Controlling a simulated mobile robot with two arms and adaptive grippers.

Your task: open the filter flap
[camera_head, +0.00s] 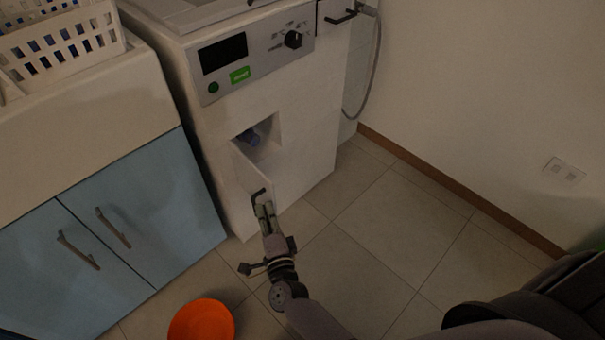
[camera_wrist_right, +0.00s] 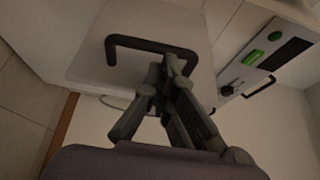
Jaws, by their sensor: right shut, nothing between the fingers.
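The white washing machine (camera_head: 310,150) stands against the wall. Its filter flap (camera_head: 243,172) is swung outward, and the square opening (camera_head: 268,128) behind it shows a bluish part inside, probably the filter (camera_head: 249,137). The flap's black handle (camera_head: 258,194) is near its lower end; it also shows in the right wrist view (camera_wrist_right: 150,44). My right gripper (camera_head: 262,207) is at the handle, fingers shut with nothing between them. In the right wrist view, the fingertips (camera_wrist_right: 168,66) overlap the handle's bar; contact cannot be told. My left gripper is not in view.
A blue cabinet (camera_head: 150,200) stands left of the machine, with a white basket (camera_head: 70,45) on top. An orange bowl (camera_head: 202,321) lies on the floor at lower left. A grey hose (camera_head: 376,60) hangs behind the machine.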

